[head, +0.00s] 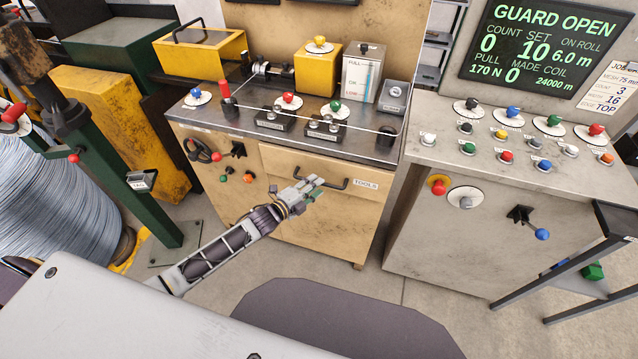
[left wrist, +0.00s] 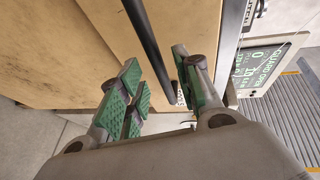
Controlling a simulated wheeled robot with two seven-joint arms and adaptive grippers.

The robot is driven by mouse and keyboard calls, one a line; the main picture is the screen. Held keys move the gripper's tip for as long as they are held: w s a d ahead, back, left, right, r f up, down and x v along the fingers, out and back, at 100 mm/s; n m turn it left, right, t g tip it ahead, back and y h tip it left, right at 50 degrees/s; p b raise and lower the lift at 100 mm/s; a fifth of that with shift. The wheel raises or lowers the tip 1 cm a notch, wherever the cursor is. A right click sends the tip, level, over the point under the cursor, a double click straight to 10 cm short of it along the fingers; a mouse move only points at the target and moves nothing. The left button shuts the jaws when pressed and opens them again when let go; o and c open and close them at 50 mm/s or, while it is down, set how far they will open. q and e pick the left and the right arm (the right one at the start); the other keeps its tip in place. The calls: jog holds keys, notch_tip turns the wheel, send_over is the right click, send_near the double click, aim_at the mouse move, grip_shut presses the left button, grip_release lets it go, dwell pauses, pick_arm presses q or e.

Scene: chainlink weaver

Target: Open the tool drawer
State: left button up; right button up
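The tool drawer (head: 281,166) is a tan panel in the front of the workbench cabinet, marked by a TOOLS label (head: 366,184). It looks flush with the cabinet. Its dark bar handle (head: 338,186) is partly hidden behind my left gripper (head: 316,188). In the left wrist view the green-padded fingers of my left gripper (left wrist: 160,80) are spread apart. The dark handle bar (left wrist: 146,38) runs into the gap between them; I see no finger pressed on it. My right gripper is not in view.
The grey control console (head: 420,215) stands to the right. A wire coil (head: 60,195) and green post are at left. The floor before the drawer is clear.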

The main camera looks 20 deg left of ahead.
pick_arm(q)
jog(key=shift+x, duration=1.5)
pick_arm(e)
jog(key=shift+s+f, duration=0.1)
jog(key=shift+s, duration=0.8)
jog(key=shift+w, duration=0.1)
pick_arm(q)
grip_shut()
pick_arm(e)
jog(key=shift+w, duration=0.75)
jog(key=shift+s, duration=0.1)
